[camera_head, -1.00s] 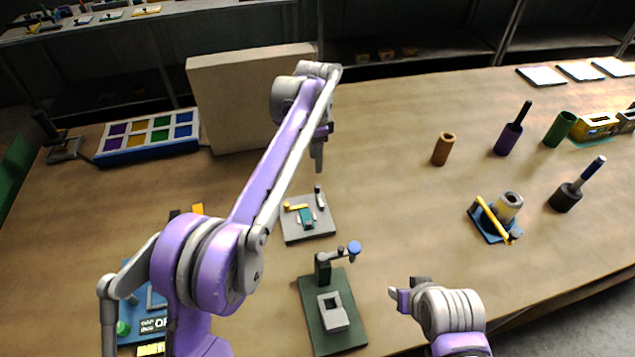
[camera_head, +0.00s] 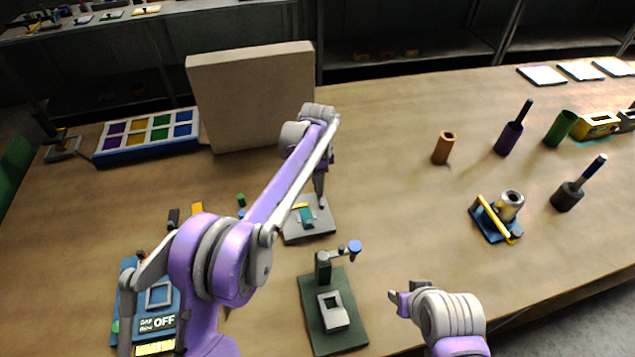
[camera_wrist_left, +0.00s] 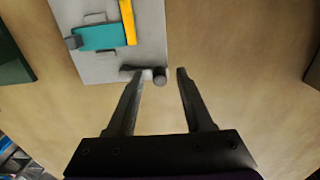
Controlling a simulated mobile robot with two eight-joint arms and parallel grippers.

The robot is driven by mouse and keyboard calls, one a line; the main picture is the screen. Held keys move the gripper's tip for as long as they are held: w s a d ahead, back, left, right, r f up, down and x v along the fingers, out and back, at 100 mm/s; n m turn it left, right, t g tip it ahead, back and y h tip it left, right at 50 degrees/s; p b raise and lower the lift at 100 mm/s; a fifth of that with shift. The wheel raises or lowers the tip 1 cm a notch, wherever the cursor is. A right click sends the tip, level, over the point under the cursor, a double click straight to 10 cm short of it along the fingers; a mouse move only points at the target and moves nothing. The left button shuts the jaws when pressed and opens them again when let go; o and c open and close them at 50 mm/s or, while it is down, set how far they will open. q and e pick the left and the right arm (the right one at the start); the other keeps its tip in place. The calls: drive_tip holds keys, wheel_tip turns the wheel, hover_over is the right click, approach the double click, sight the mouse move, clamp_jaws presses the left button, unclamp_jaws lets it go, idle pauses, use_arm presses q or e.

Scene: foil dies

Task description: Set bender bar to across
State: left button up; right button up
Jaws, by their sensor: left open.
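A grey bender plate (camera_head: 312,232) lies mid-table, with a teal block (camera_head: 306,217) and a yellow strip (camera_head: 300,206) on it. In the left wrist view, a short grey bar (camera_wrist_left: 130,73) with a dark round knob (camera_wrist_left: 160,76) lies at the plate's near edge; I take it for the bender bar. My left gripper (camera_head: 321,202) is over the plate's far right corner. In the left wrist view its open fingers (camera_wrist_left: 160,72) are either side of the knob; contact cannot be told. My right gripper (camera_head: 406,295) is low at the right, away from the plate, its jaws unclear.
A green press (camera_head: 346,342) with a blue-knobbed arm stands in front of the plate. A blue device (camera_head: 157,295) marked OFF is at the left. A beige panel (camera_head: 250,100) stands behind. A blue-based fixture (camera_head: 488,228) is at the right.

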use_arm(q)
clamp_jaws()
